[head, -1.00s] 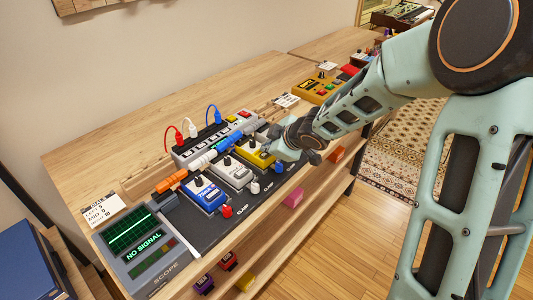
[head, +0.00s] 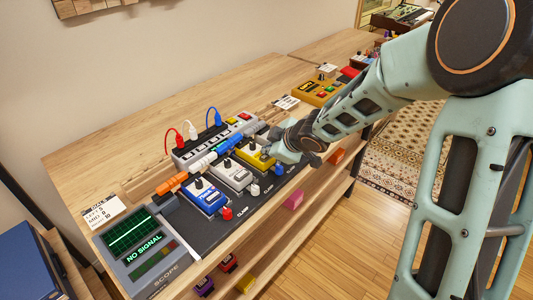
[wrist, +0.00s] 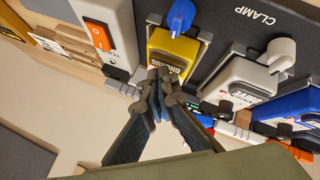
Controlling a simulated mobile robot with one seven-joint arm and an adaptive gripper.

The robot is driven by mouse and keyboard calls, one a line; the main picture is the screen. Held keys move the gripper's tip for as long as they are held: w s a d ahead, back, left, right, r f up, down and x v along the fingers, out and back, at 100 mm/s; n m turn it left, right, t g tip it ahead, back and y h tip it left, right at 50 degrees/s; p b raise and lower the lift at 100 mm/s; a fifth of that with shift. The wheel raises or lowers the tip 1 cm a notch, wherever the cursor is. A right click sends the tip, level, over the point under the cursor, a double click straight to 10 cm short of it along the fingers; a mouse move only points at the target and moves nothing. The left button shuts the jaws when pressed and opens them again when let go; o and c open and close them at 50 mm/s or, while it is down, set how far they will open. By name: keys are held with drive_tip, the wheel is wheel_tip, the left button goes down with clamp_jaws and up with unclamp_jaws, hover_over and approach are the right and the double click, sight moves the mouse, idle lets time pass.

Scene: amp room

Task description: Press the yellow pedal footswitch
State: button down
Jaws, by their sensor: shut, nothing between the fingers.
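The yellow pedal (head: 262,164) sits on the black board at the right end of a row of three pedals. In the wrist view the yellow pedal (wrist: 172,46) shows its worn face and a partly covered label. My gripper (head: 279,150) is over the pedal's right side in the head view. In the wrist view my gripper's fingertips (wrist: 163,76) are shut and empty, over the pedal's label end. I cannot tell whether they touch it. The footswitch is not clearly visible; the fingers cover part of that area.
A white pedal (head: 232,174) and a blue pedal (head: 205,196) stand to the left. A blue clamp knob (wrist: 181,15) is beside the yellow pedal. A power strip (head: 190,149) with plugs lies behind. The scope (head: 143,245) reads "NO SIGNAL".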

sight(268, 157)
drive_tip(key=shift+r+p, duration=0.35)
drive_tip(key=shift+r, duration=0.2)
wheel_tip(268, 157, up, 5)
drive_tip(key=p, duration=0.5)
drive_tip(key=shift+r, duration=0.15)
idle(0.5)
